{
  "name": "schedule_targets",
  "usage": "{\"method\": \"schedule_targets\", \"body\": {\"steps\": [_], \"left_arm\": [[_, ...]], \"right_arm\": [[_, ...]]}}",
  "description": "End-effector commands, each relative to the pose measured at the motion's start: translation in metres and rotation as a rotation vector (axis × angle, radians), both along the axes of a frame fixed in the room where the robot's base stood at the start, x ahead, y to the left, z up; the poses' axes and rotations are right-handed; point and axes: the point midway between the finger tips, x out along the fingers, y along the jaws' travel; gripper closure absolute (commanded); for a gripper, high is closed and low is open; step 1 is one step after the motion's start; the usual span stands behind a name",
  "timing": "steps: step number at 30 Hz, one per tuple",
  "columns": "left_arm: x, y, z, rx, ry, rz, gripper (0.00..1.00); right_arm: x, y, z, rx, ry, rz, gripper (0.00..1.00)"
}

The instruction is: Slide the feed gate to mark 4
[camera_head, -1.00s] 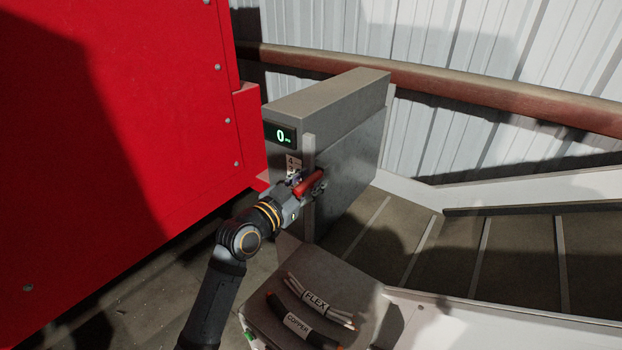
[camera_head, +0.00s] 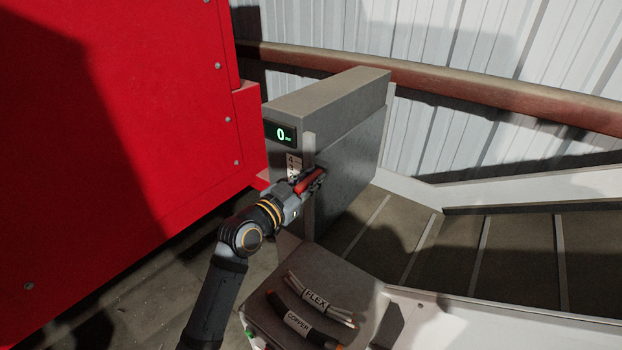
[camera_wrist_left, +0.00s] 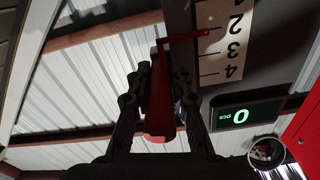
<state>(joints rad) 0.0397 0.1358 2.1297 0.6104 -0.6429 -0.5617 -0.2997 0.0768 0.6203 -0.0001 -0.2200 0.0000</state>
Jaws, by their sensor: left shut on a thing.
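The feed gate is the grey plate (camera_head: 350,165) on the housing beside the conveyor. Its red handle (camera_head: 309,180) is in my left gripper (camera_head: 305,183), which is shut on it. In the left wrist view the red handle (camera_wrist_left: 160,100) lies between both fingers of the left gripper (camera_wrist_left: 162,85). A thin red pointer (camera_wrist_left: 187,37) reaches to the white scale (camera_wrist_left: 218,60), which appears upside down. The pointer's tip is near the 2, and 3 and 4 are also visible. The head view shows the scale (camera_head: 293,162) partly, its lower numbers hidden. My right gripper is not in view.
A display (camera_head: 281,134) on the housing (camera_head: 325,95) reads 0. A large red machine (camera_head: 130,130) stands close on the left. The conveyor (camera_head: 460,255) to the right is bare. FLEX and COPPER cable samples (camera_head: 316,299) lie in front.

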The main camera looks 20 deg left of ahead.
Motion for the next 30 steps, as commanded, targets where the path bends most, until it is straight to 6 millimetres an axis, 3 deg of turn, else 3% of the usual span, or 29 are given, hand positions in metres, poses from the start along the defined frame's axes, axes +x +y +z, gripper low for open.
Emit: {"method": "schedule_targets", "body": {"steps": [9, 18, 19, 23, 30], "left_arm": [[0.000, 0.000, 0.060, -0.001, -0.017, 0.002, 1.00], [0.000, 0.000, 0.061, -0.003, -0.019, 0.001, 1.00], [0.000, 0.000, 0.061, -0.003, -0.019, 0.001, 0.77], [0.000, 0.000, 0.059, -0.001, -0.013, 0.001, 0.60], [0.000, 0.000, 0.056, 0.000, -0.007, 0.001, 0.57]], "right_arm": [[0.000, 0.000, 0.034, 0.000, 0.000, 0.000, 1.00], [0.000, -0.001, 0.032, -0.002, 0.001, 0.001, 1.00], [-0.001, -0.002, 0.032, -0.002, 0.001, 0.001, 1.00], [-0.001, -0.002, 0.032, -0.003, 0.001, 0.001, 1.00], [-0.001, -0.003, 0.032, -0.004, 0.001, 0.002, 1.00]]}}
